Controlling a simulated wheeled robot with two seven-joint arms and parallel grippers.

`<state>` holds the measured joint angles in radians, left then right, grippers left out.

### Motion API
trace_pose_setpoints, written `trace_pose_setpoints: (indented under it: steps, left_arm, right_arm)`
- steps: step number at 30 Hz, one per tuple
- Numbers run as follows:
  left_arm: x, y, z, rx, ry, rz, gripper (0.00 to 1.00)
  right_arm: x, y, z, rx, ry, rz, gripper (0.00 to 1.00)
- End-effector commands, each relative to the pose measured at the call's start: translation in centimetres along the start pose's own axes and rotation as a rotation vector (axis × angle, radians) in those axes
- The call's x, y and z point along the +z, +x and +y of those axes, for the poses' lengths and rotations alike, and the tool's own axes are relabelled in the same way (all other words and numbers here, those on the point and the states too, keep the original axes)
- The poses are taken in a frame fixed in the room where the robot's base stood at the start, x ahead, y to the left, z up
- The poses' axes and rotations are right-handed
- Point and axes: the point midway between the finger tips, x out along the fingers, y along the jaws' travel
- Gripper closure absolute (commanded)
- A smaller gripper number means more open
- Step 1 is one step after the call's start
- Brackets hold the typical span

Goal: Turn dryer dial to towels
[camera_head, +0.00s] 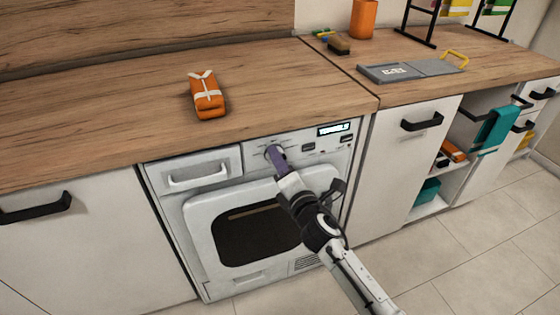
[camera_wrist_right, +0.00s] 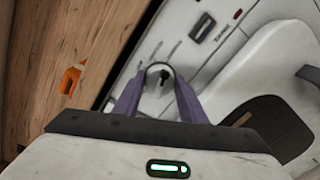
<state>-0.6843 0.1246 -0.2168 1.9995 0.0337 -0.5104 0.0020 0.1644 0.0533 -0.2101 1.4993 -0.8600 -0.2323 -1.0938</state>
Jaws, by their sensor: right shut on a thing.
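The white dryer (camera_head: 230,184) stands under the counter. Its dial (camera_wrist_right: 160,72) is on the control panel between the drawer and the display, and is mostly hidden by my gripper in the head view. My right gripper (camera_head: 274,152) reaches the dial from the lower right, and its purple fingers are shut on it. In the right wrist view my right gripper (camera_wrist_right: 157,84) has one finger on each side of the round dial. The setting the dial points to is too small to read. My left gripper is out of view.
The lit display (camera_head: 334,129) and small buttons are right of the dial. An orange wrapped packet (camera_head: 207,95) lies on the wooden counter above. A grey board (camera_head: 405,70), a brush (camera_head: 339,46) and an orange cup (camera_head: 364,18) are at the right.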

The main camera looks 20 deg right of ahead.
Motion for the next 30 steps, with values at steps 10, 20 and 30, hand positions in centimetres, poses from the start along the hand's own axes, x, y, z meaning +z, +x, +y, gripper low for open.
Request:
trace_pose_setpoints:
  steps: [10, 20, 30]
  left_arm:
    - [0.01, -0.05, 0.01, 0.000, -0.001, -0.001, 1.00]
    - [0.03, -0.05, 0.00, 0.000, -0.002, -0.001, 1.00]
    - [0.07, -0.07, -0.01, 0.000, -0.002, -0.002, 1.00]
  right_arm:
    - [-0.03, -0.03, -0.13, -0.001, 0.104, 0.006, 0.85]
    - [-0.04, -0.03, -0.14, -0.001, 0.115, 0.007, 0.85]
    - [-0.03, -0.02, -0.11, 0.000, 0.113, 0.007, 0.44]
